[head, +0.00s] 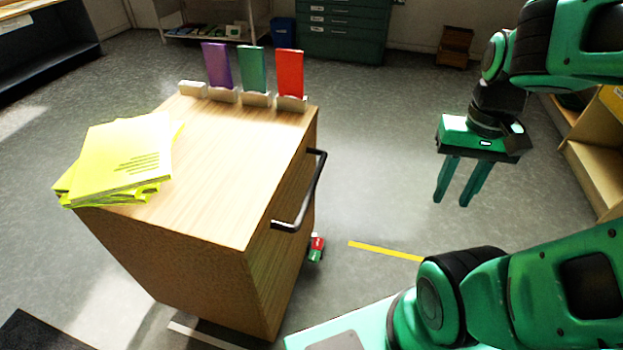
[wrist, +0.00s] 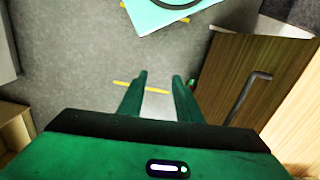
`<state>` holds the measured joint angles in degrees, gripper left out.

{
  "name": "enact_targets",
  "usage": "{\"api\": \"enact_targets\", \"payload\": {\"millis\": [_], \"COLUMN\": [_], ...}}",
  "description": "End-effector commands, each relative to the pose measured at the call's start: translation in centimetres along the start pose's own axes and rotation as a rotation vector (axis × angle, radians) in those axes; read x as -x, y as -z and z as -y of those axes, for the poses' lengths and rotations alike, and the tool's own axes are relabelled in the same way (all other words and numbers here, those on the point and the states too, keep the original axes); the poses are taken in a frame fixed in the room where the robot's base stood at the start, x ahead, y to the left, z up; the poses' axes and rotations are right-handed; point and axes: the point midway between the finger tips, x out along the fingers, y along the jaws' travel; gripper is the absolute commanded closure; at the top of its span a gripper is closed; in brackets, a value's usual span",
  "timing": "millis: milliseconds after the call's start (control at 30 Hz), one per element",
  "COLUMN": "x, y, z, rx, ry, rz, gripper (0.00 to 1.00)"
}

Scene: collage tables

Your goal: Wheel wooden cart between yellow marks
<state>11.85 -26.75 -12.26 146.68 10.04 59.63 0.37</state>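The wooden cart (head: 220,165) stands left of centre in the head view, with a black bar handle (head: 301,195) on its right side. The cart also shows at the right of the wrist view (wrist: 245,75), with its handle (wrist: 246,98) there. A yellow mark (head: 385,251) lies on the floor right of the cart; a yellow strip also shows in the wrist view (wrist: 141,87). My gripper (head: 453,200) hangs in the air right of the cart, apart from the handle. Its two fingers (wrist: 160,78) point down, spread with an empty gap.
On the cart lie yellow booklets (head: 118,160) and upright purple (head: 216,66), green (head: 252,69) and red (head: 290,73) cards in holders. A small red and green object (head: 316,249) is by the cart's base. Shelves (head: 590,150) stand at right. A dark mat (head: 35,330) lies front left.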

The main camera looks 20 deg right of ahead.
Motion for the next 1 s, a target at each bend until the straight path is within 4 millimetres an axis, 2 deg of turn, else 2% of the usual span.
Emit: {"api": "enact_targets", "payload": {"millis": [33,67,167,267,367,567,700,900,1000], "x": [0.0,0.0,0.5,0.6,0.3,-1.2,-3.3,-6.5,-7.5], "y": [0.0,0.0,-0.7,0.8,3.4,9.6,12.9,15.2,15.7], "z": [0.0,0.0,-0.4,0.5,2.8,9.9,15.9,23.7,26.3], "rx": [0.0,0.0,0.001,-0.001,-0.002,-0.011,-0.021,-0.044,-0.056], "ry": [0.0,0.0,0.005,-0.002,-0.008,0.015,0.062,0.141,0.171], "rz": [0.0,0.0,-0.014,-0.022,-0.036,-0.067,-0.071,-0.05,-0.038], "gripper": [0.69,0.64,0.64,0.64,0.64,0.64,0.64,0.64,0.64]}}
